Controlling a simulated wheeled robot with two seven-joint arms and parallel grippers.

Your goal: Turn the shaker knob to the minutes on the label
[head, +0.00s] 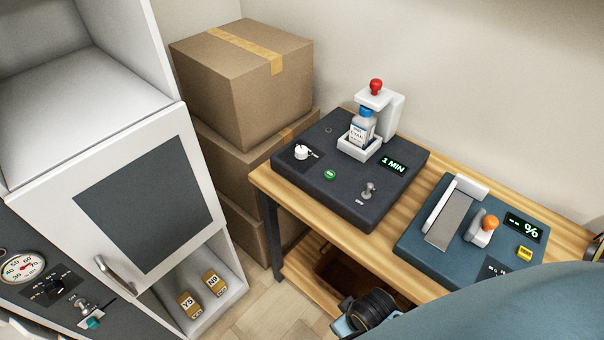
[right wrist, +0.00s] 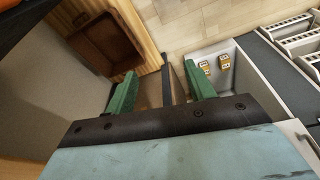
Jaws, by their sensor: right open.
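The shaker (head: 330,205) is a dark box on the left of the wooden table. Its white knob (head: 302,153) sits at the left rear with a pale pointer toward the right; dial marks are too small to read. The display (head: 394,165) reads "1 MIN". A bottle (head: 366,121) with a blue cap stands in the white holder; its label (head: 357,132) is too small to read surely. My right gripper (right wrist: 159,67) is open and empty in the right wrist view, with green fingers apart, away from the knob. My left gripper is not in view.
A green button (head: 330,174) and a metal toggle (head: 368,190) are on the shaker. A teal device (head: 420,252) with a "%" display stands to its right. Cardboard boxes (head: 245,85) and a white cabinet (head: 130,150) stand left. A brown bin (right wrist: 107,45) is below.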

